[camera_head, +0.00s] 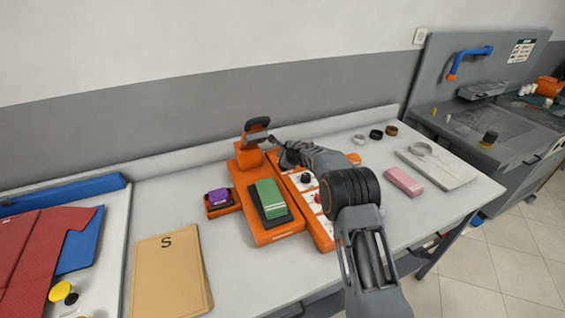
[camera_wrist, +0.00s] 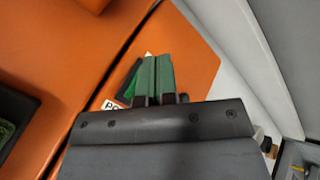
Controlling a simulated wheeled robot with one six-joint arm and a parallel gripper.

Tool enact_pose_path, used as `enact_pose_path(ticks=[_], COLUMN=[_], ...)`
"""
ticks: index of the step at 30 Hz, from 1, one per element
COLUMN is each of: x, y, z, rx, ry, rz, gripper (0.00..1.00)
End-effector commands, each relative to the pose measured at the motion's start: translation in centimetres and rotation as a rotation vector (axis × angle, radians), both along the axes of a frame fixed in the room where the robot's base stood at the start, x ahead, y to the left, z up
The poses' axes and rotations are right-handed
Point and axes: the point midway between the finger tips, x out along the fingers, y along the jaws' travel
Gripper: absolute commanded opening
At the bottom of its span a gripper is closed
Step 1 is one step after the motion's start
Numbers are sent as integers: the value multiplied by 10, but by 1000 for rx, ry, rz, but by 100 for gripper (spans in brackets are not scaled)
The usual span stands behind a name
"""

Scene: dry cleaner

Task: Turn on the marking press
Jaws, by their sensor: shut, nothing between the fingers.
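The orange marking press (camera_head: 245,175) stands on the white table in the head view, with a raised head and a black handle (camera_head: 257,124). Its orange surface fills much of the wrist view (camera_wrist: 60,45). My gripper (camera_wrist: 156,62) is shut and empty, its green fingertips close together over the orange panel. Beside and partly behind them is a black-framed switch with a bright green part (camera_wrist: 131,84). A white label (camera_wrist: 112,104) reading "PO" is partly covered by my gripper. I cannot tell whether the fingertips touch the switch. In the head view my gripper (camera_head: 284,156) is beside the press head.
A green block (camera_head: 269,194) lies on the press's dark pad. A purple pad (camera_head: 218,196) is left of it and a tan folder (camera_head: 170,275) in front. A pink block (camera_head: 404,181) and grey plate (camera_head: 440,167) lie right of my arm.

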Motion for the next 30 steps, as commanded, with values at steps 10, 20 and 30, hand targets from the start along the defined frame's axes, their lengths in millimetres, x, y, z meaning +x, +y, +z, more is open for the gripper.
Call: enact_pose_path(ticks=[10,20,30], x=[-3,-8,-9], y=[-1,-4,-4], z=[22,49,49], rx=[-1,0,0], ry=[-1,0,0], rz=[0,0,0], gripper=[0,0,0])
